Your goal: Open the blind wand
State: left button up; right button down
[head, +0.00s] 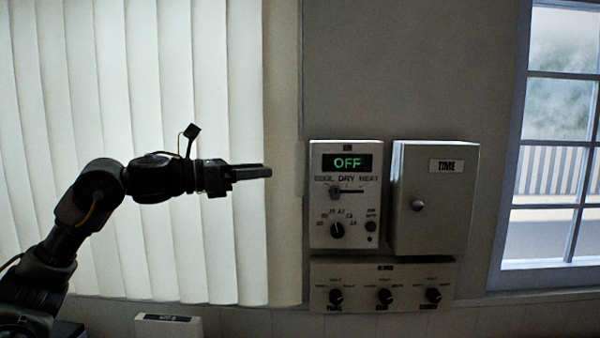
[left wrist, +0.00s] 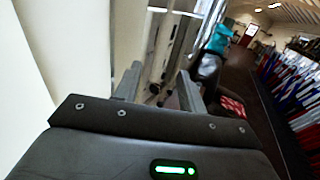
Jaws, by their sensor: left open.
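White vertical blinds (head: 140,90) hang across the left of the head view, with their slats side by side. A thin upright strip (head: 301,70) runs down beside the blinds' right edge; I cannot tell whether it is the wand. My left gripper (head: 268,172) reaches in from the left in front of the blinds, pointing right, its tips short of that strip. In the left wrist view its two fingers (left wrist: 158,88) stand apart, and I make out nothing held between them. My right gripper is not in view.
A control panel (head: 346,215) reading OFF, a grey box (head: 434,205) marked TIME and a lower knob panel (head: 350,275) are on the wall to the right. A window (head: 555,140) is at the far right. Bare wall (head: 400,60) lies above the panels.

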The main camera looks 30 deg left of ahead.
aim_at(296, 166)
pick_arm(q)
jog(key=p+x, duration=0.5)
jog(key=x, duration=0.4)
jog(key=shift+w+d+r, duration=0.15)
jog(key=shift+d, duration=0.05)
jog(key=shift+w+d, duration=0.25)
jog(key=shift+w, duration=0.15)
grip_shut()
